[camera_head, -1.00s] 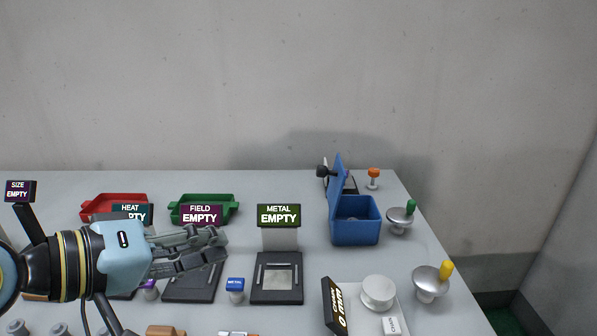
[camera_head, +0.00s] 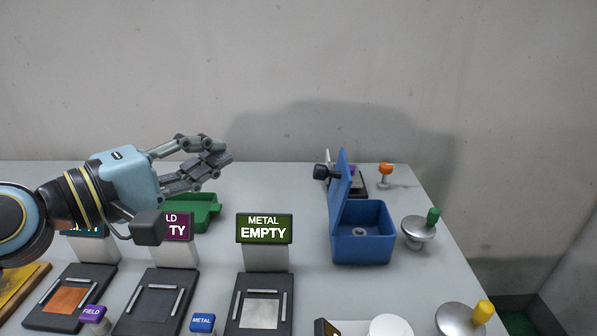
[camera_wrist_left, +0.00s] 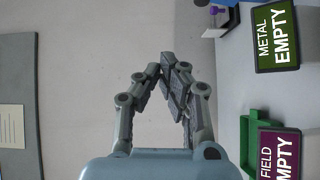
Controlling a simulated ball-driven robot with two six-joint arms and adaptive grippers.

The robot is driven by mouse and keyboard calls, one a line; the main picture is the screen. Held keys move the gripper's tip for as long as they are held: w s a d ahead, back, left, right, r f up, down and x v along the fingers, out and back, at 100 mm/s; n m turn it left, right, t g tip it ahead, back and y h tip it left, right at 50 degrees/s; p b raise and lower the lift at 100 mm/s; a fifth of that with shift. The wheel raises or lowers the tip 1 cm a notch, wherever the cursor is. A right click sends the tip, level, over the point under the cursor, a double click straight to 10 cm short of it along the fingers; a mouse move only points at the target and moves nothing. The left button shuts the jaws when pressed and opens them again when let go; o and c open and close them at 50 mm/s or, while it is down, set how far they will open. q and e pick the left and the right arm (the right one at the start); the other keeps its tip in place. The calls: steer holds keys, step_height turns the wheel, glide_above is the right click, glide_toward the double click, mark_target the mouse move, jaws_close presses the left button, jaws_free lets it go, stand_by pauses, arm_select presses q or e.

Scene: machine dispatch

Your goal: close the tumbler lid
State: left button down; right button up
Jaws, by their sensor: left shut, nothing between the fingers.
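The tumbler is a blue box (camera_head: 362,248) at the back right of the table in the head view. Its blue lid (camera_head: 341,190) stands open, roughly upright, on the box's left side, with a black knob (camera_head: 321,171) on its outer face. My left gripper (camera_head: 225,156) is raised at the left of the lid, well apart from it. Its fingers are closed together with nothing between them. The fingers also show in the left wrist view (camera_wrist_left: 167,62). My right gripper is in neither view.
Signs marked METAL (camera_head: 264,229) and FIELD stand behind dark pads. A green tray (camera_head: 190,212) lies under my left arm. Silver domes with a green knob (camera_head: 418,229) and a yellow knob (camera_head: 461,318) stand right of the box. Table space between METAL sign and lid is clear.

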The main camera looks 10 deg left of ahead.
arm_select(q)
step_height(320, 180, down, 7)
steer(key=b, duration=0.6)
steer(key=s+d+p+x, duration=0.1)
steer(key=d+p+x, duration=0.1)
steer(key=x, duration=1.1)
steer(key=shift+d, duration=0.2)
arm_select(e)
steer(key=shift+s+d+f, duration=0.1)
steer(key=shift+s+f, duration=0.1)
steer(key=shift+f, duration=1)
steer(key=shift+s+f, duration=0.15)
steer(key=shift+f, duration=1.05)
